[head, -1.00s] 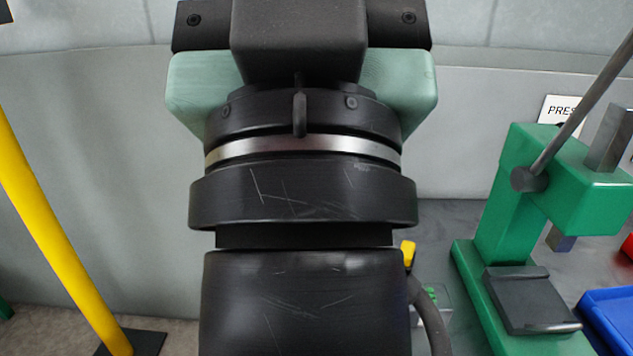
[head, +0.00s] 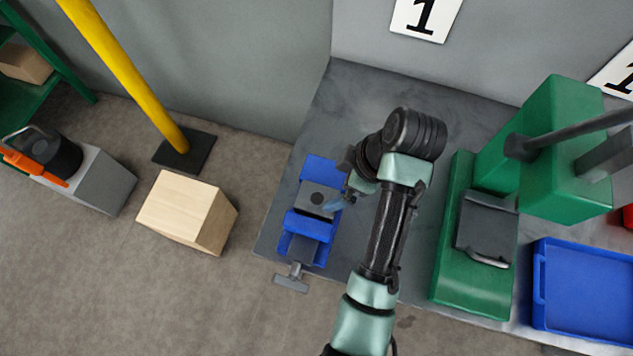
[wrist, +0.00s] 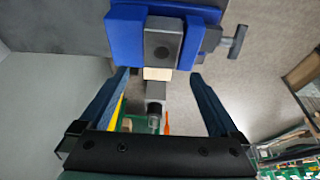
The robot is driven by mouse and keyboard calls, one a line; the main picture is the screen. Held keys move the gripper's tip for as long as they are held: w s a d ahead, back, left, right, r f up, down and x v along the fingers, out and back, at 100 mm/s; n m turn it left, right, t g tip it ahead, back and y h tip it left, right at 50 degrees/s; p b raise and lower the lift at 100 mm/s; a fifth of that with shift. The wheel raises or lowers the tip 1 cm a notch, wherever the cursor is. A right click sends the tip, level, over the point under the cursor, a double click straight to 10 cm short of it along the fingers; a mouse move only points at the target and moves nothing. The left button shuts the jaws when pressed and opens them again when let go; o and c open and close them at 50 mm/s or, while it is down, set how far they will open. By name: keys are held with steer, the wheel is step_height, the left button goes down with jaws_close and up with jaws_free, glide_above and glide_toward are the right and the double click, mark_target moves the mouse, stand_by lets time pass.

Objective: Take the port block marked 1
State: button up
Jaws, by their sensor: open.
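A grey port block (head: 317,199) with a dark round hole sits between the jaws of a blue vise (head: 300,244) at the bench's left end. A sign with a 1 (head: 425,16) is on the wall behind; no mark is readable on the block itself. In the wrist view the block (wrist: 163,43) is ahead, with the vise (wrist: 125,38) around it. My gripper (wrist: 160,74) is open, its two blue fingers spread and empty, the block lying just beyond the fingertips and roughly centred between them. In the head view my wrist partly hides the gripper, just right of the block.
A green press (head: 545,150) and a blue tray (head: 590,290) stand to the right on the bench. On the floor at left are a wooden box (head: 185,210), a yellow post (head: 130,75) and a grey box (head: 95,185). The vise handle (head: 291,279) juts past the bench's front edge.

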mark_target(318, 199)
steer(key=b+x, duration=0.8)
steer(key=x, duration=0.2)
steer(key=shift+s+f, duration=0.1)
steer(key=shift+s, duration=0.05)
jaws_close()
step_height(318, 199, up, 8)
steer(key=p, duration=0.7)
stand_by(0.7)
